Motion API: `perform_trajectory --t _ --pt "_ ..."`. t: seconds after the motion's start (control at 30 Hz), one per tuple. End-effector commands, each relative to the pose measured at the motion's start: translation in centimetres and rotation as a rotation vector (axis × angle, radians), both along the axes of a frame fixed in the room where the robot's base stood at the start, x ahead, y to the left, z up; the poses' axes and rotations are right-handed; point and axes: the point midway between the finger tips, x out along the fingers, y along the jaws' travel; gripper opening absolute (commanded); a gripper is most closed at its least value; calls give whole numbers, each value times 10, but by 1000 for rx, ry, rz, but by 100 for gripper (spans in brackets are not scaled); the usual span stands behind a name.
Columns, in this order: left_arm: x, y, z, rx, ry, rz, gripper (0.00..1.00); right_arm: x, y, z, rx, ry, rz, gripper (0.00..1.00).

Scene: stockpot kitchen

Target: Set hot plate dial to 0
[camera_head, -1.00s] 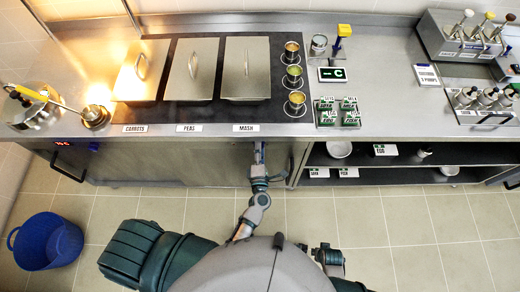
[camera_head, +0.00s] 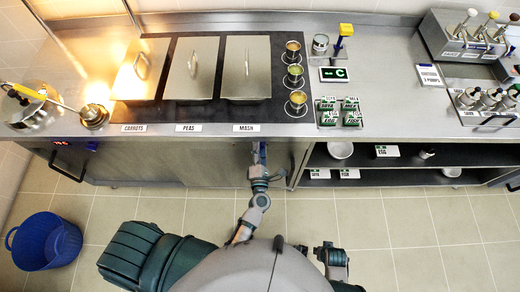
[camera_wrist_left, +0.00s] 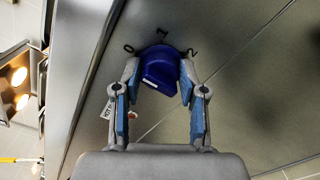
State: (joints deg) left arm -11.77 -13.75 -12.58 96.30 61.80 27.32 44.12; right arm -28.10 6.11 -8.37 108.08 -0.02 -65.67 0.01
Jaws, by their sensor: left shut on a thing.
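The blue hot plate dial (camera_wrist_left: 160,68) is on the grey front panel in the left wrist view. The marks 0, 1 and 2 stand in an arc around its far side. Which mark it points at is not clear. My left gripper (camera_wrist_left: 160,88) has its two fingers on either side of the dial and is shut on it. In the head view, my left gripper (camera_head: 259,150) is at the counter's front, below the MASH label, and the dial is hidden there.
Lidded pans (camera_head: 194,68) and several small cups (camera_head: 295,74) stand on the dark hot plate (camera_head: 225,112) above. An open shelf (camera_head: 400,162) with bowls is to the right of my left gripper. A blue bucket (camera_head: 45,240) stands on the floor at left.

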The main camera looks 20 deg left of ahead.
Motion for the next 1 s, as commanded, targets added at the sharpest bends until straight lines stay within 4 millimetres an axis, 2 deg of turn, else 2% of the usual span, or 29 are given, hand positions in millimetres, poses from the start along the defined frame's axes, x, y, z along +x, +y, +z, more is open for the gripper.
perform_trajectory --t 0.03,0.1,0.13,0.2,0.23,0.5,0.63,0.77,1.0 --pt "-3 -1 -8 -1 15 -3 7 0 0 -1 0 1 0 40" --pt "-3 -1 -8 -1 15 -3 7 0 0 -1 0 1 0 40" --pt "-3 -1 -8 -1 15 -3 44 0 0 -1 0 1 0 40" --pt "-3 -1 -7 -1 15 -3 61 0 0 -1 0 1 0 40" --pt "-3 -1 -7 -1 14 -3 67 0 0 -1 0 1 0 40" --pt "-1 0 -3 0 6 -1 67 0 -1 0 -1 0 0 40" --pt "-9 -2 -3 1 6 0 67 0 -1 0 -2 0 0 40" --pt "-30 -9 -4 1 9 -2 67 0 -1 0 -1 0 0 40" --pt "-82 -24 -5 1 11 -3 67 0 -1 0 -1 0 0 40"
